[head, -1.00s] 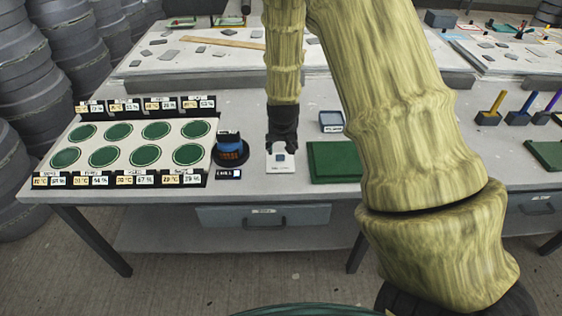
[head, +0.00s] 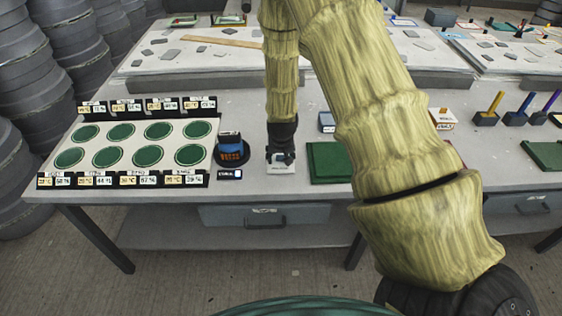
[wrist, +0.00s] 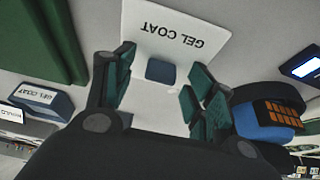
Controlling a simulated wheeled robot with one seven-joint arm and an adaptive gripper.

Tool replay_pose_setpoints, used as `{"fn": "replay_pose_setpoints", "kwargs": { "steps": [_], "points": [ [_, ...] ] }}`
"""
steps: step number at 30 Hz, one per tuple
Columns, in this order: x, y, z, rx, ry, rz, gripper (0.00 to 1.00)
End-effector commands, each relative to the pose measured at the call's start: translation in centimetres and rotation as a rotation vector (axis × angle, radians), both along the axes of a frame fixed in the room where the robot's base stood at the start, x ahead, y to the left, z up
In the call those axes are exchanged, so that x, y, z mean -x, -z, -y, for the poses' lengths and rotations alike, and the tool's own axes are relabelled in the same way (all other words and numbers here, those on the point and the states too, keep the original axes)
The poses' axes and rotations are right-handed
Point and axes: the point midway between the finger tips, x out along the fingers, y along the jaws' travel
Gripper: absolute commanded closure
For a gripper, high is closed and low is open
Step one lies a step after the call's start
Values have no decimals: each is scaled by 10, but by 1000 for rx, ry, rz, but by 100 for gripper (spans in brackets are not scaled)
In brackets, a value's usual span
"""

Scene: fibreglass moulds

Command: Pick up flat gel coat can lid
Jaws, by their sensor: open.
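A small dark-blue flat piece, apparently the gel coat can lid (wrist: 161,71), lies on a white plate (wrist: 190,17) printed "GEL COAT". In the wrist view my gripper (wrist: 163,78) is open, with one finger on each side of the blue piece and a gap on both sides. I cannot tell whether the fingertips touch the plate. In the head view my gripper (head: 281,155) is low over the white plate (head: 281,169) and hides the blue piece.
A black round base with a blue-and-orange item (head: 231,146) stands close on the left. A green slab (head: 328,163) lies to the right. A board with green discs (head: 165,128) is further left. A small blue box (head: 327,122) stands behind the slab.

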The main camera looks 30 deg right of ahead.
Motion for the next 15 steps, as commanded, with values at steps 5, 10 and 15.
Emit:
{"fn": "replay_pose_setpoints", "kwargs": {
  "steps": [5, 10, 15],
  "points": [
    [-1, 2, 0, 1, 0, 1, 45],
    [-1, 2, 1, 0, 1, 1, 52],
    [-1, 2, 1, 0, 1, 1, 83]
  ]
}}
